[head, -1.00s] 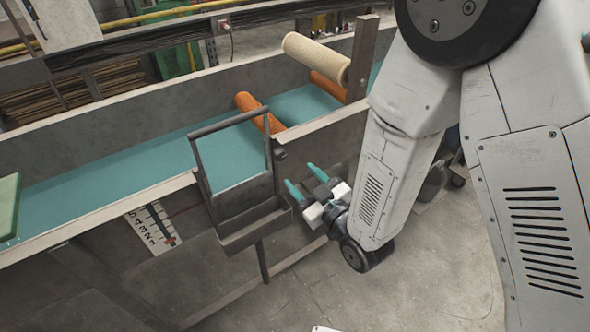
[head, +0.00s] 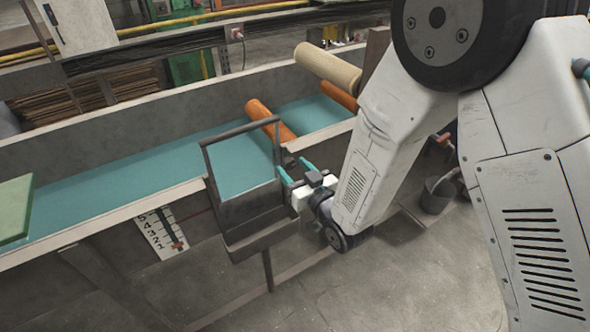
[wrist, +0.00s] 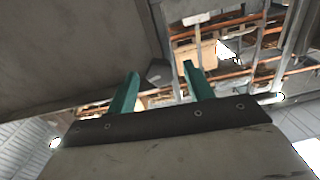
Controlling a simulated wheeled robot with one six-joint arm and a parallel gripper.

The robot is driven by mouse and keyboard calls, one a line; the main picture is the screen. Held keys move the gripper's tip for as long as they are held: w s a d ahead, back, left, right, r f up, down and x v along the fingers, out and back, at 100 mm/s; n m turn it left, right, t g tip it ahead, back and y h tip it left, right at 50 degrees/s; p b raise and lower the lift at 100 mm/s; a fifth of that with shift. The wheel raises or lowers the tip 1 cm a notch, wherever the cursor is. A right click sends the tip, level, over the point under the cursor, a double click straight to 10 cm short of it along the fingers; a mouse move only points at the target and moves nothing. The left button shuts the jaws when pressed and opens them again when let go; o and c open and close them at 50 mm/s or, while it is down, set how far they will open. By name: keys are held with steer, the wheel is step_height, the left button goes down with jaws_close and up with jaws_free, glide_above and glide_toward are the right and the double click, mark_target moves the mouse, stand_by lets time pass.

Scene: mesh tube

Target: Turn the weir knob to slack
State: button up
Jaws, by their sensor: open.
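My gripper (head: 296,170) is open, its two teal fingers pointing up beside the trough's near wall, just right of the dark frame. A small dark part (head: 288,160) on the wall near the fingertips may be the weir knob; I cannot tell for sure, and my gripper partly covers that area. In the wrist view my gripper (wrist: 160,78) has nothing between its teal fingers. A dark grey angular piece (wrist: 156,73) shows beyond and between the fingers; I cannot tell whether they touch it. No slack marking is readable.
A dark metal frame with a tray (head: 262,238) juts out from the trough wall left of my gripper. A white numbered scale (head: 160,236) with a red pointer hangs further left. The floor in front is clear.

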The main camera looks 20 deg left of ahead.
steer(key=c, duration=1)
steer(key=shift+n, duration=3)
steer(key=o, duration=1)
